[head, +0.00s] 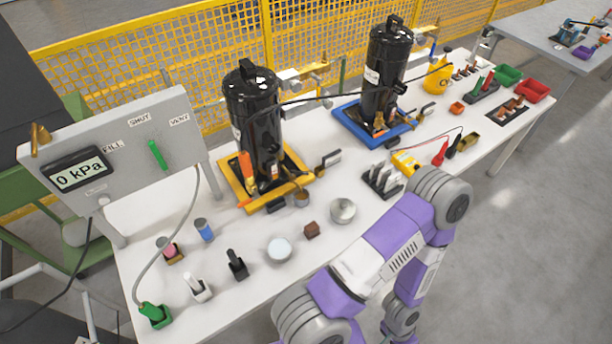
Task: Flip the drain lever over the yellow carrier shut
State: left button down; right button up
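The yellow carrier (288,190) sits on the white bench and holds a tall black compressor (255,115). At its right corner a lever with a dark grey handle (328,160) stands out over the carrier's edge, slanting up to the right. Below it a small brownish cup (301,198) is at the carrier's front edge. I cannot tell from this view whether the lever is open or shut. An orange upright part (246,166) stands at the compressor's left side. Neither of my grippers is in view; only a purple and grey arm of mine shows at the lower right.
A blue carrier (355,125) with a second compressor (384,70) stands farther back. A gauge panel (125,150) stands at the left. Round dishes (343,210), a slotted holder (382,180) and a yellow meter (404,162) lie on the bench near my arm.

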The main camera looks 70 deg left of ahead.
aim_at(292, 172)
jog(key=i, duration=0.95)
jog(key=u, duration=2.4)
